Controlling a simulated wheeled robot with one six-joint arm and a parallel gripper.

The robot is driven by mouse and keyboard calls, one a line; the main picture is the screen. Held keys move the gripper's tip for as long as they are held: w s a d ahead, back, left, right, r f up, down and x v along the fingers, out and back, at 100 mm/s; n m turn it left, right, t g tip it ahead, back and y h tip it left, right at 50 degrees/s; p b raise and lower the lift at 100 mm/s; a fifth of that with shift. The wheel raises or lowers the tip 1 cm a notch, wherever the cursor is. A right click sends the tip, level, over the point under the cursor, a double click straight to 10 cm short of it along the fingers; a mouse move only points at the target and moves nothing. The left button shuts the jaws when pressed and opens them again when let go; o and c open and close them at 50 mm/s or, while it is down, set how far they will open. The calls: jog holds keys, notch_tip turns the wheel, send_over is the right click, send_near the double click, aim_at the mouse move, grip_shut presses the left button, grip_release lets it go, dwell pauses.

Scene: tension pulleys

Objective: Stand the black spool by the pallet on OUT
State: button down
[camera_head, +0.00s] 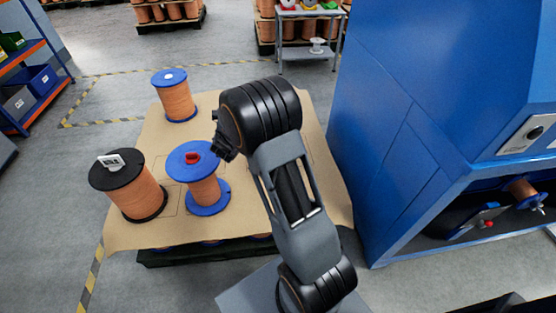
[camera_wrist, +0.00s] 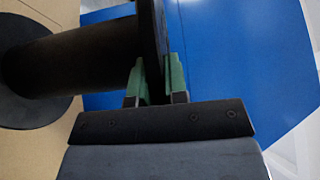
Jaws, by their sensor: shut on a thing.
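In the wrist view my gripper (camera_wrist: 157,82) is shut on the rim of one flange of a black spool (camera_wrist: 90,58). Its dark barrel runs to the left, toward a second black flange (camera_wrist: 28,105). No copper wire shows on the visible part of the barrel. In the head view my arm hides the gripper and this spool. The pallet (camera_head: 165,258) is at the centre left under a brown sheet (camera_head: 128,230). I cannot make out an OUT mark on it.
A copper-wound spool with black flanges (camera_head: 142,195) and a white tag stands at the sheet's left. Beside it is a blue-flanged spool (camera_head: 205,190) with a red piece on top; another blue-flanged spool (camera_head: 175,100) stands behind. A blue machine (camera_head: 420,110) blocks the right.

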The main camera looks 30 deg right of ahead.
jog(key=shift+m+g+h, duration=0.4)
jog(key=shift+m+g, duration=0.1)
jog(key=shift+g, duration=0.2)
jog(key=shift+w+d+f+b, duration=1.35)
jog(key=shift+w+d+f, duration=0.5)
jog(key=shift+f, duration=0.65)
jog(key=shift+w+d+f+b, duration=1.4)
jog(key=shift+d+f, duration=0.8)
jog(key=shift+f, duration=0.3)
jog(key=shift+w+d+f+b, duration=1.3)
jog(key=shift+w+d+f, duration=0.55)
jog(key=shift+f, duration=0.65)
jog(key=shift+s+d, duration=0.15)
jog(key=shift+s, duration=0.1)
jog(key=shift+f, duration=0.2)
jog(key=c, duration=1.1)
grip_release()
jog(key=shift+f, duration=0.1)
jog(key=shift+c, duration=0.2)
